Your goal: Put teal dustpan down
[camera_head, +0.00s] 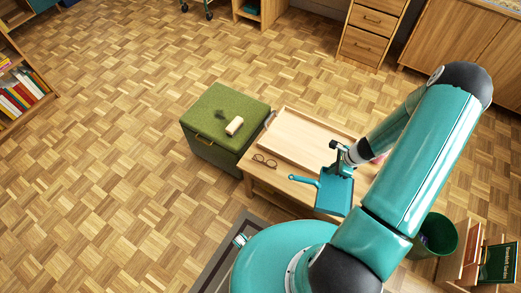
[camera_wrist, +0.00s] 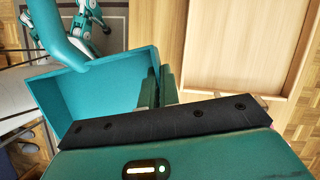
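The teal dustpan (camera_head: 334,193) hangs at my gripper (camera_head: 340,158) in the head view, over the near part of a low wooden table (camera_head: 262,177). Its handle points left. In the wrist view the dustpan (camera_wrist: 100,95) fills the left and middle, and its side wall lies between the fingers of my gripper (camera_wrist: 158,90). The fingers are closed on that wall. From these views I cannot tell exactly how high the dustpan is above the table.
A wooden tray (camera_head: 290,137) lies on the table, with glasses (camera_head: 265,160) beside it. A green ottoman (camera_head: 222,108) bearing a pale block (camera_head: 235,125) adjoins the table's left end. A green bin (camera_head: 437,236) stands at right. Open parquet lies left.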

